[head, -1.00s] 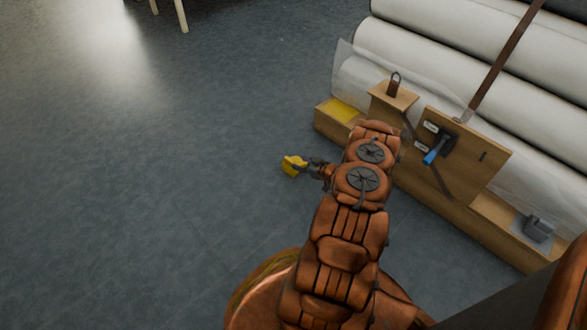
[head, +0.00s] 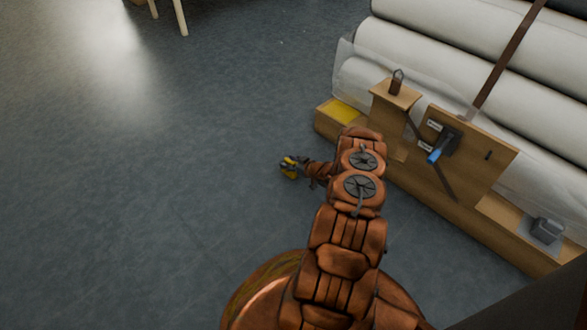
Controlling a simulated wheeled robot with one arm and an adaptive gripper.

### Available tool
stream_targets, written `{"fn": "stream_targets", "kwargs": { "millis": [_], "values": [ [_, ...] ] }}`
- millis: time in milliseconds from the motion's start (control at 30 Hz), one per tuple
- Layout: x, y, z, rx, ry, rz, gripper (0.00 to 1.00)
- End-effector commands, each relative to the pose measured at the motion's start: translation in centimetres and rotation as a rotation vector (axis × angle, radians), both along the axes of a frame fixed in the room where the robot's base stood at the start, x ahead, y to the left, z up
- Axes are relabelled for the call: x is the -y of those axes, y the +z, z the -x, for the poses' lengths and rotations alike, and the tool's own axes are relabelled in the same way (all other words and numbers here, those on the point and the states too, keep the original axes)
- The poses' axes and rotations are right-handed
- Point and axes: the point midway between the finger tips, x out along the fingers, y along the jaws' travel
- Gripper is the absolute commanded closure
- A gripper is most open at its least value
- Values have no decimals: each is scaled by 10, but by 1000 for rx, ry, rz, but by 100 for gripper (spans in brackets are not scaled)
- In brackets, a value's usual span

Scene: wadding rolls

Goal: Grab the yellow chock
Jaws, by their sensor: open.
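White wadding rolls (head: 408,57) lie stacked at the upper right, with a brown strap (head: 509,55). A wooden stand (head: 470,165) with a blue-handled device (head: 438,151) and a yellow patch (head: 342,111) runs before them. The floor to the left is clear.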

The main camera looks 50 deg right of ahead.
Motion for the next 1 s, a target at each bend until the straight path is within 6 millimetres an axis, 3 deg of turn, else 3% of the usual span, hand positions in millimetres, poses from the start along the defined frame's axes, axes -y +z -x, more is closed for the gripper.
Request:
{"fn": "stream_targets", "kwargs": {
  "millis": [67,500,1000],
  "values": [
    [0,0,0,0,0,0,54],
    [0,0,0,-1,0,0,100],
    [0,0,1,-1,0,0,100]
  ]
}}
